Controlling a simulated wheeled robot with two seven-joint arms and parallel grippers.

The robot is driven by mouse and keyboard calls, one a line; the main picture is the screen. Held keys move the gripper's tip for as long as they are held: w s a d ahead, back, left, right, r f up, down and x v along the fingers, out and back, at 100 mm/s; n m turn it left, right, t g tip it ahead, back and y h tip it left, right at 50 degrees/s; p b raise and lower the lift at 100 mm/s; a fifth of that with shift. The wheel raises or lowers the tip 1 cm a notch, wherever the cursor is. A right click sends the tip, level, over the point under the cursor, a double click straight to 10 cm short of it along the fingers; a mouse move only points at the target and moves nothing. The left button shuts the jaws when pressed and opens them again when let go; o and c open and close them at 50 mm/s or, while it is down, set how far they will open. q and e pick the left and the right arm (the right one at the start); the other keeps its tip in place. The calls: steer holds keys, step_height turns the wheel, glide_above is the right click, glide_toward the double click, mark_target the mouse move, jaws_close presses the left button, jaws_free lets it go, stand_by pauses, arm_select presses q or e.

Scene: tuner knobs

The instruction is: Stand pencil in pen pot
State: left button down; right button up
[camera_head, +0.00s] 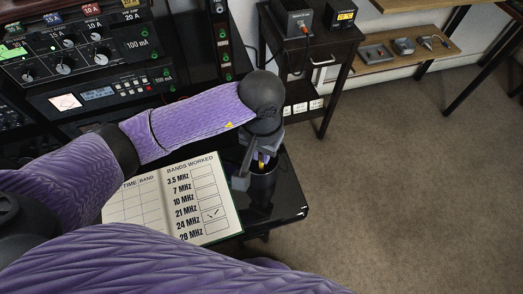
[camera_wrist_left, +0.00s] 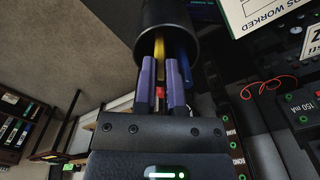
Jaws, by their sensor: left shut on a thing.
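The black pen pot (camera_head: 263,186) stands on the dark desk near its right corner. In the left wrist view, the pot (camera_wrist_left: 168,22) has its open mouth facing my fingers. My left gripper (camera_head: 250,168) is at the pot's mouth; in the wrist view its two purple fingers (camera_wrist_left: 165,85) are shut on the yellow pencil (camera_wrist_left: 160,58). The pencil's red end (camera_wrist_left: 160,92) shows between the fingers and its other end runs into the pot's mouth. Its tip is hidden inside. My right gripper is not in view.
A blue pen (camera_wrist_left: 187,68) also sticks out of the pot beside the pencil. An open logbook (camera_head: 190,203) lies left of the pot. Radio equipment (camera_head: 85,50) fills the left back. The desk's edge is close to the pot's right, with open floor (camera_head: 400,180) beyond.

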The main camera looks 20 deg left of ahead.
arm_select(q)
steer(key=shift+f, duration=0.15)
steer(key=c, duration=1)
jaws_free()
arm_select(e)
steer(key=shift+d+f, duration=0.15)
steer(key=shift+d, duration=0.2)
arm_select(q)
steer(key=shift+r, duration=0.45)
step_height(320, 180, up, 12)
steer(key=p, duration=0.2)
steer(key=shift+f+p, duration=0.25)
steer(key=shift+p, duration=0.05)
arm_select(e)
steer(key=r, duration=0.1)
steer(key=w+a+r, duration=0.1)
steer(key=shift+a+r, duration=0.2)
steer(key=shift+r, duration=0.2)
